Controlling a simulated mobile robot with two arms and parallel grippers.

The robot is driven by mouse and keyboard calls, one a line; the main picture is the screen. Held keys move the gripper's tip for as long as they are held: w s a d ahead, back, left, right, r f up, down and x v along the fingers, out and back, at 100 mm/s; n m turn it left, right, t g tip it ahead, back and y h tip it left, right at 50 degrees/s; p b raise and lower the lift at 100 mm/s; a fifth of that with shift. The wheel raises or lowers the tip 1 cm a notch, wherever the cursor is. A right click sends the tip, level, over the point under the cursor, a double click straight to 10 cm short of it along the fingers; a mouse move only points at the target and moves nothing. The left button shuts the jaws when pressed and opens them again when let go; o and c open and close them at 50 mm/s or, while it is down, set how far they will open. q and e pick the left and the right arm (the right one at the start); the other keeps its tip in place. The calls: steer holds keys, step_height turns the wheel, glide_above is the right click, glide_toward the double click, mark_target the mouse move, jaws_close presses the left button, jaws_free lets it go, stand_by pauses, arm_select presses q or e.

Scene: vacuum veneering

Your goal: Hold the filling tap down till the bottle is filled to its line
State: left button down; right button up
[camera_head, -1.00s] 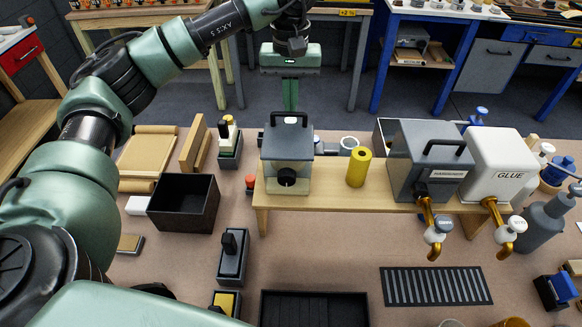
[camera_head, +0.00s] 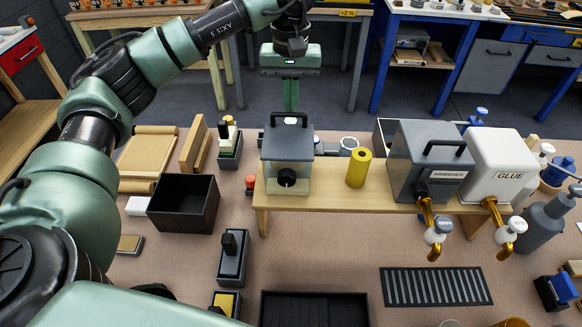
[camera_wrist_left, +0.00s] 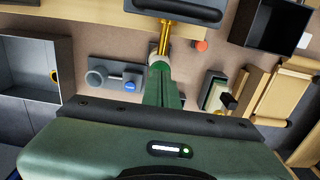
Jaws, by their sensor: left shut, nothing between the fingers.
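My left gripper (camera_head: 290,95) points down behind a grey tank with a black handle and a black knob (camera_head: 288,155). Its tips are hidden by the tank in the head view. In the left wrist view the green fingers (camera_wrist_left: 161,70) are shut with nothing between them. They are at the white end piece of a gold tap (camera_wrist_left: 165,38) on the tank's far side and seem to touch it. I cannot tell how far the tap is pressed. I cannot make out a bottle under this tap, or its level. My right gripper is not in view.
The tank stands on a wooden bench (camera_head: 330,200) with a yellow cylinder (camera_head: 358,167), a grey hardener tank (camera_head: 428,160) and a white glue tank (camera_head: 495,165). A black bin (camera_head: 183,203) stands left. A grey plate with a blue button (camera_wrist_left: 117,80) lies beside the fingers.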

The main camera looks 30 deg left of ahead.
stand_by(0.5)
arm_select(q)
step_height(320, 180, up, 6)
steer(key=p, duration=0.4)
steer(key=shift+f, duration=0.1)
stand_by(0.4)
stand_by(0.3)
